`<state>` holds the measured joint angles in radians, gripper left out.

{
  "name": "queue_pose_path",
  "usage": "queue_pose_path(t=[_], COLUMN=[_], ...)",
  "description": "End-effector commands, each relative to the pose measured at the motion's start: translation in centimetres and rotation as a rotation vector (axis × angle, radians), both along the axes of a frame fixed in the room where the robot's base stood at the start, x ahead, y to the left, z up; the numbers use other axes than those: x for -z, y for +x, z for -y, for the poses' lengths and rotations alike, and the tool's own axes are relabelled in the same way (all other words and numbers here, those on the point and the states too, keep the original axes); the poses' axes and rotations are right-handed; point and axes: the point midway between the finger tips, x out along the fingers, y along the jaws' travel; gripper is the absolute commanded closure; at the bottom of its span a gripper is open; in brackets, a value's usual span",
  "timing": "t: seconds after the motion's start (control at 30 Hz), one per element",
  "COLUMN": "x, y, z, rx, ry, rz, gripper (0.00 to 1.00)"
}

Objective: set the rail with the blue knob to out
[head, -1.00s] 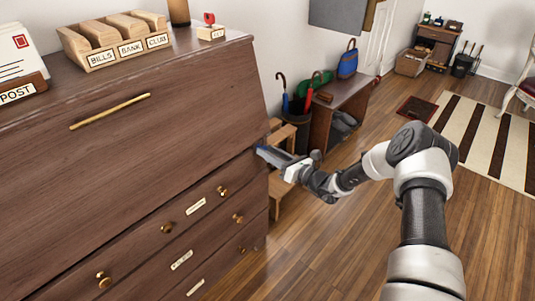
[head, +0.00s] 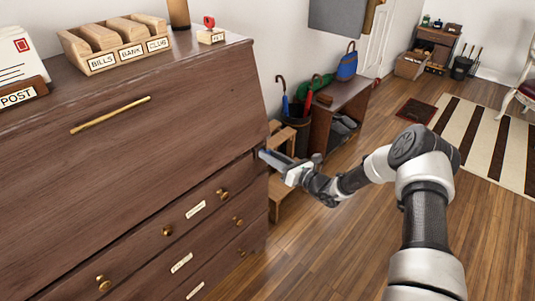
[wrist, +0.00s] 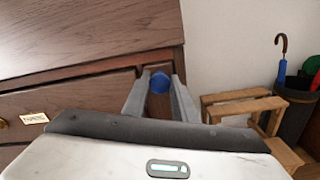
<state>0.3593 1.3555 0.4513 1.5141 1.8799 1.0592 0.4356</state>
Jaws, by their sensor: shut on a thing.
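The blue knob (wrist: 159,82) is on the narrow front of the rail (wrist: 156,106), at the right end of the dark wooden bureau (head: 150,170), beside a drawer. My gripper (wrist: 158,88) has one finger on each side of the knob and is shut on it. In the head view my gripper (head: 266,155) is at the bureau's right front edge, and the knob is hidden there. Most of the rail is hidden, so how far it stands out is unclear.
A wooden step stool (head: 283,195) stands close to the right of the bureau, with an umbrella stand (head: 296,135) and a bench (head: 345,95) behind. Drawers with brass knobs (head: 222,194) lie left of my gripper. Open floor (head: 320,250) is on the right.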

Motion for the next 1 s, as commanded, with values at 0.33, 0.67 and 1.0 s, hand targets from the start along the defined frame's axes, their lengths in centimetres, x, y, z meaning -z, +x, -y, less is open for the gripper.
queue_pose_path(t=[0.33, 0.67, 1.0], x=[-0.4, -0.1, 0.0], y=[-5.7, -11.5, -14.5], z=[7.6, 14.9, 18.5], rx=[0.005, 0.004, 0.0], ry=[0.001, 0.001, 0.001], rz=[-0.004, -0.003, -0.001], gripper=[1.0, 1.0, 1.0])
